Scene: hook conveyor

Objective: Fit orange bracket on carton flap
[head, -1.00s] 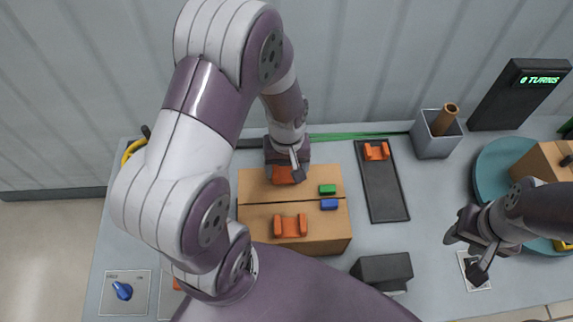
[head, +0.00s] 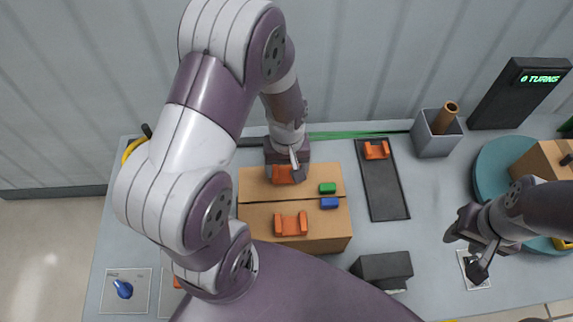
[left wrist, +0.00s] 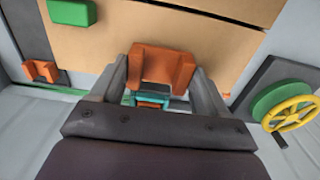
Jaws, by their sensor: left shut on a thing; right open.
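My left gripper (head: 286,174) is at the far half of the carton top (head: 255,214) and is shut on an orange bracket (head: 283,174). The left wrist view shows that bracket (left wrist: 163,67) between the two fingers, over or against the carton's far edge; whether it is seated cannot be told. A second orange bracket (head: 291,225) sits on the near flap of the carton. A third orange bracket (head: 376,151) lies on the dark tray (head: 385,190). My right gripper (head: 470,245) is open and empty at the right, above the table.
A green block (head: 327,188) and a blue block (head: 330,203) sit on the carton's right side. A grey cup (head: 436,140) with a brown roll, a black display (head: 519,94) and a teal turntable (head: 490,170) stand at right. A dark block (head: 382,267) is in front.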

